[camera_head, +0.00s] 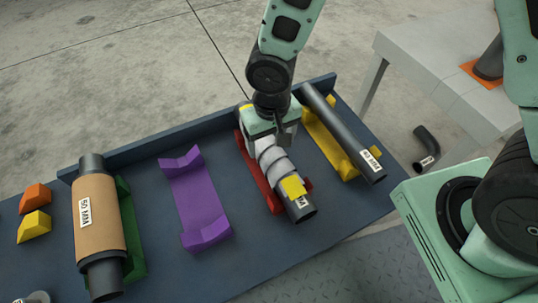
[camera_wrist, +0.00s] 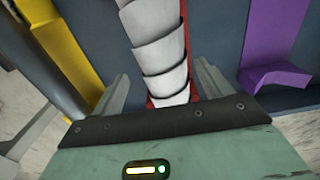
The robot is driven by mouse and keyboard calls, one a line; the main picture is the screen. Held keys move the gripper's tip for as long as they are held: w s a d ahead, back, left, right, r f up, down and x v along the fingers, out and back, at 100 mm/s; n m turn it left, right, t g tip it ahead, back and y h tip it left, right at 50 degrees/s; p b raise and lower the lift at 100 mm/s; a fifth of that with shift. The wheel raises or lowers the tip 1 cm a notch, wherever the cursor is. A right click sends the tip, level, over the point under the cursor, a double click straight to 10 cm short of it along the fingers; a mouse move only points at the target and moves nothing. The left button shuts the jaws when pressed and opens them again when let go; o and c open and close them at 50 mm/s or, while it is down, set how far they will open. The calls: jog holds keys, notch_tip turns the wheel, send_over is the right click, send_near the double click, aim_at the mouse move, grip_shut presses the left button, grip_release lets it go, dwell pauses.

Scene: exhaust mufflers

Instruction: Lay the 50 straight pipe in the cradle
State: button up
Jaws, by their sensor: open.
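A dark straight pipe (camera_head: 343,132) lies along a yellow cradle (camera_head: 328,143) at the right end of the table. Its label is small and I cannot read it surely. A ribbed grey-white flexible pipe (camera_head: 276,165) with a dark labelled end lies on a red cradle (camera_head: 245,150). My gripper (camera_head: 270,138) is over its back part. In the wrist view my gripper (camera_wrist: 163,70) is open, with one finger on each side of the ribbed pipe (camera_wrist: 160,45). A purple cradle (camera_head: 198,200) stands empty to the left.
A brown cylinder (camera_head: 98,215) with dark ends, labelled perhaps 50 or 60 MM, lies by a green cradle (camera_head: 130,230). Orange (camera_head: 35,197) and yellow (camera_head: 34,226) blocks are at far left. A raised ledge (camera_head: 200,124) edges the table. A bent pipe (camera_head: 427,145) is on the floor.

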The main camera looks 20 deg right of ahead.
aim_at(269, 146)
jog(key=f+b, duration=0.4)
jog(key=f, duration=0.1)
jog(key=shift+w+a+f, duration=0.1)
jog(key=shift+w+a, duration=0.05)
jog(key=shift+a, duration=0.05)
jog(key=c, duration=1.4)
